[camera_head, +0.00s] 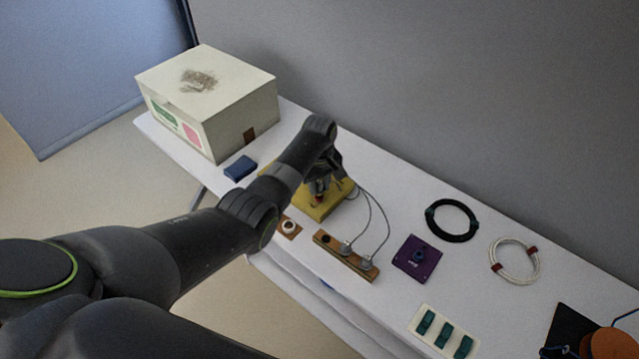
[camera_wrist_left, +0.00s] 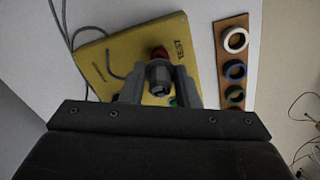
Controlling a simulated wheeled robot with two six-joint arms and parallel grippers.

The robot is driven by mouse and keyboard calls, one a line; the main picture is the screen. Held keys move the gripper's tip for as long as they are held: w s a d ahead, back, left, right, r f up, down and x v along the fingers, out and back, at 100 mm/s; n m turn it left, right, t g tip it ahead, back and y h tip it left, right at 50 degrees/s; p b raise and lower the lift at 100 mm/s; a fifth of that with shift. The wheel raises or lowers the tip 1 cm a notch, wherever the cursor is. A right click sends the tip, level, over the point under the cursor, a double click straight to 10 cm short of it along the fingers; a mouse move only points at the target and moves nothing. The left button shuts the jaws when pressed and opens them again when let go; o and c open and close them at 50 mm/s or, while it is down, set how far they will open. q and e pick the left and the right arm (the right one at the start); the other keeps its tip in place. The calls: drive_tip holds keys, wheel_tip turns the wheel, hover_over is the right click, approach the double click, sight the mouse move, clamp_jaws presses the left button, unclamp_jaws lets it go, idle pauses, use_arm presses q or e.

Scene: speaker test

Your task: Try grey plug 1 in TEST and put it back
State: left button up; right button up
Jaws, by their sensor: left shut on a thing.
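My left gripper (camera_head: 318,190) is over the yellow board (camera_head: 335,203) and shut on a grey plug. In the left wrist view the grey plug (camera_wrist_left: 159,76) is between the fingers, by the red part (camera_wrist_left: 160,53) next to the word TEST on the yellow board (camera_wrist_left: 95,62). I cannot tell whether the plug is seated there. Two other grey plugs (camera_head: 345,248) (camera_head: 366,263) with grey cables stand in the wooden strip (camera_head: 336,256), beside a dark hole (camera_head: 325,238) at its left end. My right gripper is not in view.
A brown strip (camera_wrist_left: 233,68) with white, blue and green rings lies beside the board. A blue block (camera_head: 240,167) and large box (camera_head: 240,105) are at the left. A purple block (camera_head: 417,260), black coil (camera_head: 451,220), white coil (camera_head: 514,261) and switch panel (camera_head: 444,331) lie right.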

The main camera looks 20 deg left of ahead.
sight(319, 182)
use_arm(q)
drive_tip(key=shift+r+p, duration=0.1)
drive_tip(key=shift+p, duration=0.2)
idle(0.4)
drive_tip(key=shift+f+b, duration=0.7)
drive_tip(key=shift+f, duration=0.3)
idle(0.4)
drive_tip(key=o, duration=1.1)
drive_tip(key=shift+c, duration=0.2)
drive_tip(key=shift+r, duration=0.15)
drive_tip(key=shift+r+p, duration=3.7)
drive_tip(key=shift+p, duration=0.35)
drive_tip(key=shift+f, duration=0.1)
